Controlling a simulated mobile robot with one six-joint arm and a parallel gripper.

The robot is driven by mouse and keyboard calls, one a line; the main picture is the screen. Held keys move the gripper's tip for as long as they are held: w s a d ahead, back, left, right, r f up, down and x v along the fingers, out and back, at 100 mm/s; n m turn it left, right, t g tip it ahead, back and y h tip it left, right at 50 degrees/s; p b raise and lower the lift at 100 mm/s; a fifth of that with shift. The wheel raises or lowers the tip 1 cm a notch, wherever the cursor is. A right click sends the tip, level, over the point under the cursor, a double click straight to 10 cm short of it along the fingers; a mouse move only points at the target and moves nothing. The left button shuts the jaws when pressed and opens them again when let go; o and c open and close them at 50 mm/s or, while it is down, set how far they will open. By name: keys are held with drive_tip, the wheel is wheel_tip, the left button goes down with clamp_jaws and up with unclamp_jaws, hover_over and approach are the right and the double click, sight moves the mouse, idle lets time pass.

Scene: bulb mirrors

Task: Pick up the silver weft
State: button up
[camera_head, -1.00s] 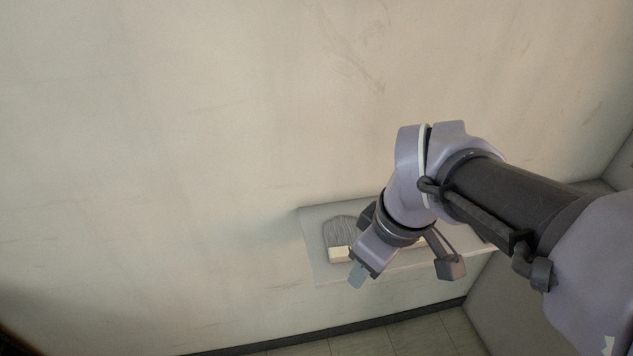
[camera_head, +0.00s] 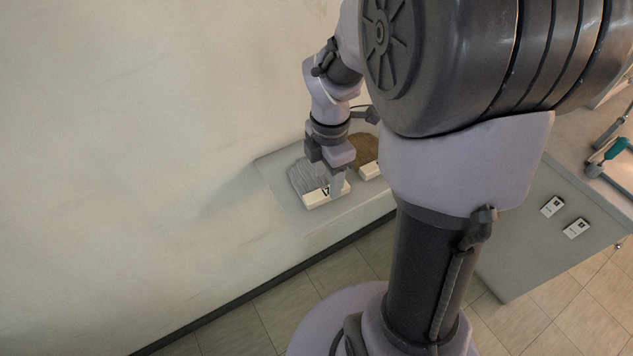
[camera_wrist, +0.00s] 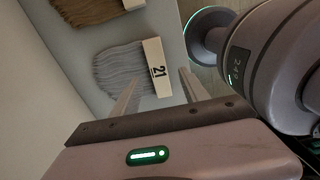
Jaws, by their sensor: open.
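The silver weft is a bundle of grey strands (camera_head: 308,175) with a pale label block at its front edge, lying on a light shelf (camera_head: 278,186) against the wall. In the wrist view the grey weft (camera_wrist: 125,70) has its pale block marked 21 near the fingers. My gripper (camera_head: 337,188) is at the block in the head view, with a finger covering part of it. In the wrist view my gripper (camera_wrist: 158,90) is open, one finger on each side of the block's end. I cannot tell whether the fingers touch it.
A brown weft (camera_head: 362,149) with its own pale block lies right beside the grey one, and shows in the wrist view (camera_wrist: 90,10). A grey counter (camera_head: 530,215) with a teal-handled tool (camera_head: 612,150) stands at the right. Tiled floor lies below the shelf.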

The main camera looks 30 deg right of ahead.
sight(327, 191)
wheel_tip(327, 191, down, 5)
drive_tip(key=shift+w+r+b, duration=0.1)
drive_tip(key=shift+r+b, duration=0.05)
drive_tip(key=shift+b, duration=1.05)
drive_tip(key=shift+r, duration=0.2)
drive_tip(key=shift+c, duration=0.2)
clamp_jaws()
drive_tip(key=shift+r, duration=0.1)
